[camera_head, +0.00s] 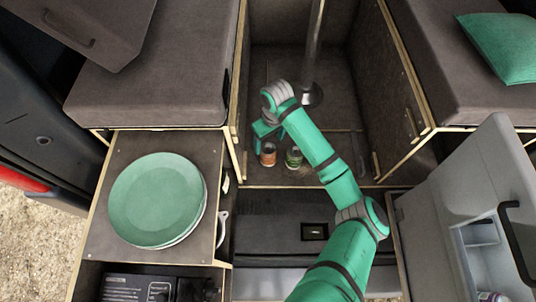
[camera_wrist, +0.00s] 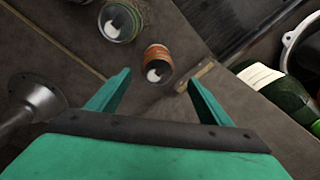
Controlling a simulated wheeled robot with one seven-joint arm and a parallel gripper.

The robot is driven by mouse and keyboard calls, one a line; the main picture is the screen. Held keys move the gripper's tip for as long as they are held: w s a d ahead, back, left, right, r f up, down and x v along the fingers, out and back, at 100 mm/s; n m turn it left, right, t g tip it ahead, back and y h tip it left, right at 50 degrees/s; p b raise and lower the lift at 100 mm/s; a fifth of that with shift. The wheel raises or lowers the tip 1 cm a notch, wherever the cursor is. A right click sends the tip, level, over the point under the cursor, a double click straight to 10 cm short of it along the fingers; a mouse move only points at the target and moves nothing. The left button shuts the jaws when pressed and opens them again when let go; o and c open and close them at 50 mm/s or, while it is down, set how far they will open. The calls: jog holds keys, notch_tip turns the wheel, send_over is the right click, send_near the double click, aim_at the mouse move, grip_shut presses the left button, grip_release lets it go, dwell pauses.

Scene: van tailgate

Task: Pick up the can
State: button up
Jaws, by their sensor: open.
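A can with an orange-brown label (camera_head: 268,154) stands on the floor between the two benches. In the wrist view the can (camera_wrist: 157,58) is just beyond and between my fingertips, with a clear gap on both sides. My gripper (camera_wrist: 159,77) is open and empty. In the head view my gripper (camera_head: 266,134) is above and just behind the can, partly hidden by my own arm. A second container with a green label (camera_head: 294,157) stands close to the right of the can; it also shows at the top of the wrist view (camera_wrist: 119,23).
A metal post (camera_head: 312,60) rises behind the cans. Wooden-edged bench walls flank the narrow floor space. Green plates (camera_head: 155,200) sit stacked on a pull-out shelf at left. A dark green bottle (camera_wrist: 278,98) lies at right in the wrist view. An open fridge lid (camera_head: 490,190) is at right.

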aim_at(268, 150)
jog(key=shift+s+a+f+n+h, duration=0.1)
jog(key=shift+s+f+n+h, duration=0.1)
jog(key=shift+f, duration=0.2)
jog(key=shift+s+f+n+h, duration=0.1)
jog(key=shift+f+h, duration=0.1)
jog(key=shift+f, duration=0.15)
notch_tip(268, 150, down, 5)
jog(key=shift+r, duration=0.2)
jog(key=shift+w+f, duration=0.2)
jog(key=shift+f, duration=1.25)
jog(key=shift+w+f, duration=0.2)
jog(key=shift+f, duration=1.25)
jog(key=c, duration=1.4)
